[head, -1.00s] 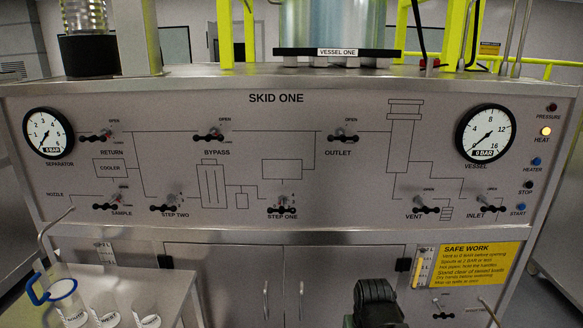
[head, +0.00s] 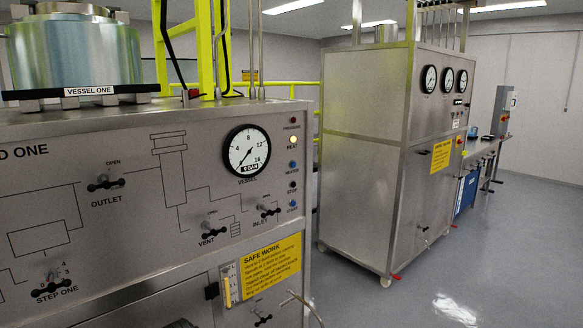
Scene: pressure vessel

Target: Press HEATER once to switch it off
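The blue HEATER button (head: 293,165) is on the right edge of the Skid One panel (head: 110,215) in the head view. Its label sits just below it. Above it the HEAT lamp (head: 293,140) glows yellow-white. The PRESSURE lamp (head: 293,120) at the top of the column is dark. The vessel gauge (head: 247,151) is left of the column. My gripper is not visible in this view.
The OUTLET (head: 105,182), VENT (head: 213,229) and INLET (head: 268,209) valve handles stick out from the panel. A yellow SAFE WORK sign (head: 270,270) is below. A second steel cabinet (head: 385,150) stands to the right, with open floor (head: 500,240) beyond it.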

